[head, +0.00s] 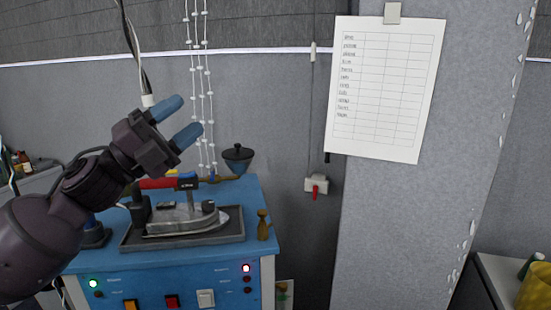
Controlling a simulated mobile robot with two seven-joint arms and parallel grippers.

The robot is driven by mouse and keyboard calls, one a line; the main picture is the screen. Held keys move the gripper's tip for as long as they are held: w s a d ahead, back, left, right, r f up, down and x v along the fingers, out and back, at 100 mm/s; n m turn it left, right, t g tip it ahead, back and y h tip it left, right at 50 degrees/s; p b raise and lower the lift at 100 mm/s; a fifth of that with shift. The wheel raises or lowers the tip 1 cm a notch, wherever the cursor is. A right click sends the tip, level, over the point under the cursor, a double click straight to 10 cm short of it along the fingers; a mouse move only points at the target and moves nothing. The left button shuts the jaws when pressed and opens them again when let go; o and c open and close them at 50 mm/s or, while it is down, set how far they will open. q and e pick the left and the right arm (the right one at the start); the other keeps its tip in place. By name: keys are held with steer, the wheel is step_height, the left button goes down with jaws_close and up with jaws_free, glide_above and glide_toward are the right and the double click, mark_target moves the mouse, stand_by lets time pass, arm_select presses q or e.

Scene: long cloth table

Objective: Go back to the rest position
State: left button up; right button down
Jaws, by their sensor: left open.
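My left gripper (178,122) comes in from the left of the head view. Its two blue-tipped fingers are apart and nothing is between them. It is raised and points up and to the right. In the picture it lies above and to the left of a metal iron (185,218). The iron rests on a dark tray (135,240) on top of a blue machine (190,270). My right gripper is not in the head view.
A small brown figure-like piece (263,225) and a dark-lidded pot (238,158) stand on the blue machine. A paper chart (385,90) hangs on a grey pillar (400,220). A yellow basket (537,289) is at the lower right. A cable hangs near the gripper.

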arm_select(q)
steer(key=w+a+f+n+t+y, duration=0.1)
steer(key=a+f+n+t+y, duration=0.35)
steer(key=f+n+y, duration=0.9)
steer(key=w+a+f+n+t+y, duration=0.1)
steer(key=a+f+n+t+y, duration=0.3)
steer(key=f+n, duration=1)
steer(key=s+a+f+n+g+y, duration=0.2)
steer(key=s+f+g, duration=0.2)
steer(key=s+f, duration=0.9)
steer(key=s+a+f+n+g+y, duration=0.2)
steer(key=s+f+g, duration=0.2)
steer(key=s+f, duration=0.8)
step_height(320, 180, down, 6)
steer(key=shift+s+r, duration=0.1)
steer(key=shift+s, duration=0.25)
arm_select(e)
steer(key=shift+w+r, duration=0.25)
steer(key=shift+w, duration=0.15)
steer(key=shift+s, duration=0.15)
